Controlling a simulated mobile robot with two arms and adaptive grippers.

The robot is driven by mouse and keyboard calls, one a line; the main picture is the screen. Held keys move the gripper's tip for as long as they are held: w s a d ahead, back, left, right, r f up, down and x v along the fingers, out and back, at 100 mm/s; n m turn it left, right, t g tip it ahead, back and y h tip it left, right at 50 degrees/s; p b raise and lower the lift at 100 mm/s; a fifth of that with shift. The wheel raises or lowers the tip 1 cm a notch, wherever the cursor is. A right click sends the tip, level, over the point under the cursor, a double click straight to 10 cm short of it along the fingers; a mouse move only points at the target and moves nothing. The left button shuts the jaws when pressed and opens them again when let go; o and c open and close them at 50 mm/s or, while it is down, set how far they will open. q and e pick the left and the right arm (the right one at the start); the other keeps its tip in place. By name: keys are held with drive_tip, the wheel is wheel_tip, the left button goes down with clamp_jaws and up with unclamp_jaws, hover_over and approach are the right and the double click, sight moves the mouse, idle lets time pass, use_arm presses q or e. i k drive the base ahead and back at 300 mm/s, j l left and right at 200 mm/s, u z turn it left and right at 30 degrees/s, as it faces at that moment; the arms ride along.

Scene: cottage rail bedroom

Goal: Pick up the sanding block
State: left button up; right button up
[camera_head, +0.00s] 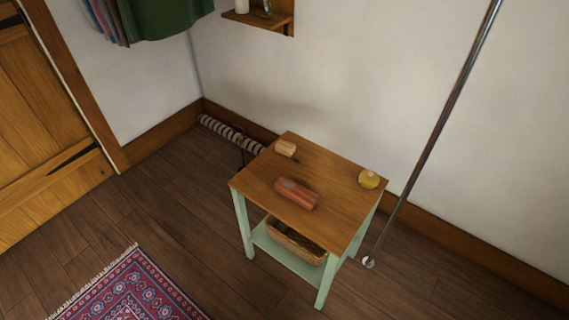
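A small wooden side table (337,187) with a brown top and pale green legs stands near the wall. A reddish, brick-shaped block (296,193) lies on its top near the front edge. Neither of my grippers shows in the head view.
A wicker basket (296,241) is on the lower shelf. A metal pole (432,138) stands right of the table. A striped roll (232,133) lies behind; a patterned rug (133,291) lies front left, with bare floor between.

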sight(286, 148)
drive_tip(key=k+z, duration=0.15)
drive_tip(key=z, duration=1.2)
drive_tip(key=i+j+z, duration=0.1)
drive_tip(key=j+z, duration=0.15)
drive_tip(key=j, duration=0.9)
drive_tip(key=j+z, duration=0.3)
drive_tip(key=j, duration=0.85)
